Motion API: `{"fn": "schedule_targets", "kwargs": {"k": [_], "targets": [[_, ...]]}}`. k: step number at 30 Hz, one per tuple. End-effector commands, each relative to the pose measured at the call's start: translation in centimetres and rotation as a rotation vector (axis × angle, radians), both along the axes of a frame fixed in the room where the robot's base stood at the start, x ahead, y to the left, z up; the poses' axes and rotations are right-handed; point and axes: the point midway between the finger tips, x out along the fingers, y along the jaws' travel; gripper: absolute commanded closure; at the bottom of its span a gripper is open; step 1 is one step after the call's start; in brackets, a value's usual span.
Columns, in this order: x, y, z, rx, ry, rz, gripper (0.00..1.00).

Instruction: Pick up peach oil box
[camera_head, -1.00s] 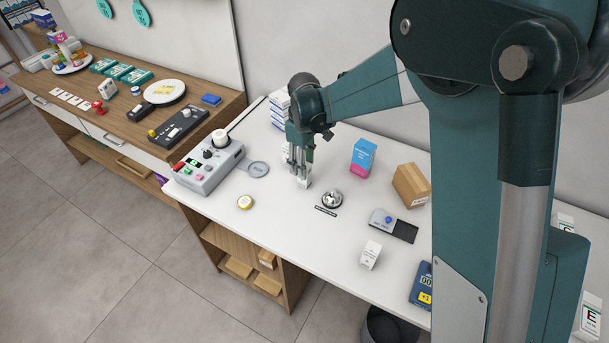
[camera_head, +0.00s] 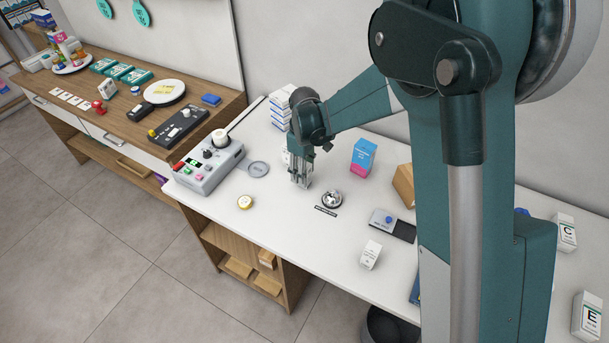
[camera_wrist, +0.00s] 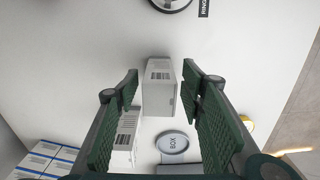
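A small white box with a barcode (camera_wrist: 158,90) stands on the white counter between my gripper's fingertips in the wrist view. No name on it is readable, so I cannot confirm that it is the peach oil box. My gripper (camera_wrist: 161,84) is open, with a finger on each side of the box and gaps showing. In the head view my gripper (camera_head: 301,182) is low at the counter and mostly hides this box. A second white barcoded box (camera_wrist: 127,128) stands close by, partly behind the left finger in the wrist view.
A grey control device (camera_head: 208,165) stands to the left, and stacked white-blue boxes (camera_head: 281,105) stand behind. A bell (camera_head: 331,199), a blue-pink box (camera_head: 363,156) and a brown box (camera_head: 403,184) are to the right. A round tin (camera_head: 245,202) lies in front.

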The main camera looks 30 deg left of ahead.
Motion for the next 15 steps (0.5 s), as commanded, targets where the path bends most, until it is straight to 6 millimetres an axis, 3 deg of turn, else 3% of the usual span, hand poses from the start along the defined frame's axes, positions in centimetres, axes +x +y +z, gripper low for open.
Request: {"fn": "schedule_targets", "kwargs": {"k": [6,15], "targets": [[0.1,0.0,-2.2,0.0,0.0,0.0,0.61],[0.1,0.0,-2.8,0.0,0.0,0.0,0.61]]}}
